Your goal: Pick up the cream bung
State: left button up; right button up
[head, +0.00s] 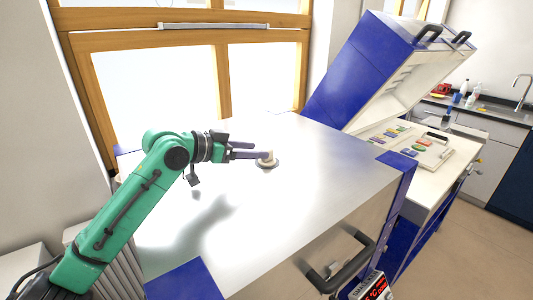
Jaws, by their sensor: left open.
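The cream bung (268,157) stands upright on a round base on the bright metal top of the kiln (330,195). My left gripper (256,150) reaches in from the left. Its fingers are open and point right, with their tips at the bung's left side. I cannot tell whether the fingers touch the bung or reach around it. My right gripper is not in view.
The open blue kiln lid (345,65) leans up at the back right. Colored pieces (408,152) lie on the pale bed beside it. A black handle (338,268) and a red display (375,288) are at the front. The metal top is otherwise clear.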

pick_arm(q)
jog(key=shift+w+d+f, duration=0.1)
jog(key=shift+w+d, duration=0.2)
jog(key=shift+d, duration=0.25)
jog(key=shift+w+d+f, duration=0.1)
jog(key=shift+w+d, duration=0.15)
jog(key=shift+d, duration=0.25)
jog(key=shift+d+f, duration=0.1)
jog(key=shift+w, duration=0.1)
jog(key=c, duration=0.9)
grip_shut()
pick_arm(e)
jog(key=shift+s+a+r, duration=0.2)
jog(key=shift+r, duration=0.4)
pick_arm(q)
notch_tip(320, 180, up, 11)
jog(key=b, duration=0.2)
notch_tip(320, 180, up, 9)
jog(key=p, duration=0.1)
send_over(261, 163)
jog(key=shift+w, duration=0.1)
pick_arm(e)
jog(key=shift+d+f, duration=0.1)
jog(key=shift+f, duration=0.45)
